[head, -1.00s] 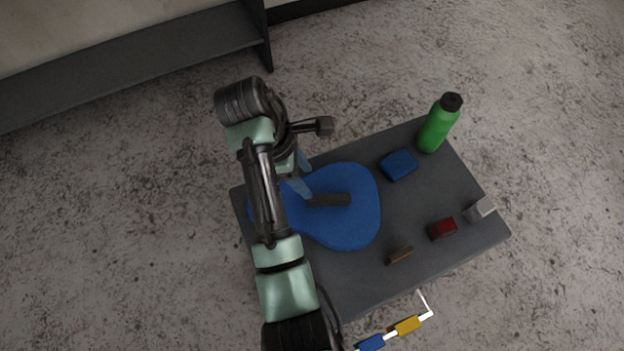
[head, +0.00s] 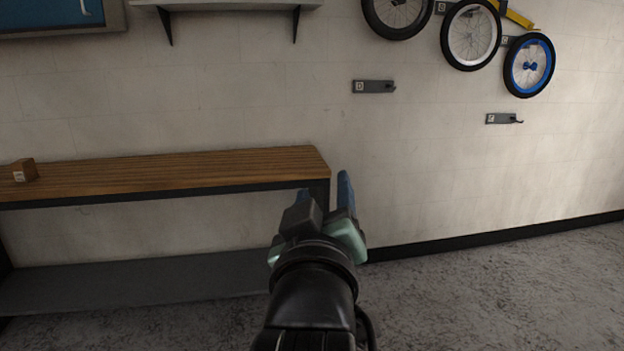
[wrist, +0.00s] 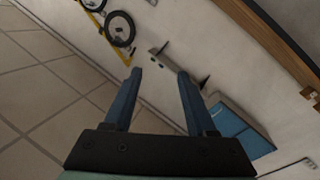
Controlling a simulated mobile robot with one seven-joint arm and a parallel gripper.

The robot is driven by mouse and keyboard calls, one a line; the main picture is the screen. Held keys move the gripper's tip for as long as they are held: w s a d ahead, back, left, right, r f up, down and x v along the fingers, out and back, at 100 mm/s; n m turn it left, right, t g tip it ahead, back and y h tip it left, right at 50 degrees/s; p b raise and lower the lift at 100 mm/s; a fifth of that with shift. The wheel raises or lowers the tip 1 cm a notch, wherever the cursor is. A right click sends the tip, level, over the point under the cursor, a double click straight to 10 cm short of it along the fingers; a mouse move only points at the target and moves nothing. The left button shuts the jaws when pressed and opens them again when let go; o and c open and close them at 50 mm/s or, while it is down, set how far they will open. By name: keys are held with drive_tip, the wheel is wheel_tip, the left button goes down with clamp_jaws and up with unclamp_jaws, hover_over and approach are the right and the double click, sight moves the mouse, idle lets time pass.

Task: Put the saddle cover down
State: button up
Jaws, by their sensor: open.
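My gripper (head: 324,190) is raised in front of the wall in the head view, with its blue fingers pointing up and away. In the wrist view its two fingers (wrist: 159,76) stand apart with nothing between them. The saddle cover is in neither view now.
A wooden-topped bench (head: 190,174) with a lower grey shelf (head: 140,280) stands along the wall at left. A small brown block (head: 24,170) sits on its left end. Wheels (head: 470,35) hang on the wall at upper right, above empty-looking hooks (head: 374,87). The floor at right is clear.

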drive_tip(key=s+a+r+m+t+y, duration=0.1)
drive_tip(key=s+r+m+t, duration=0.3)
drive_tip(key=s+r, duration=1.2)
wheel_tip(320, 180, up, 3)
drive_tip(key=t, duration=0.4)
drive_tip(key=shift+a+m+t, duration=0.15)
drive_tip(key=shift+m+t, duration=0.25)
drive_tip(key=shift+r, duration=0.15)
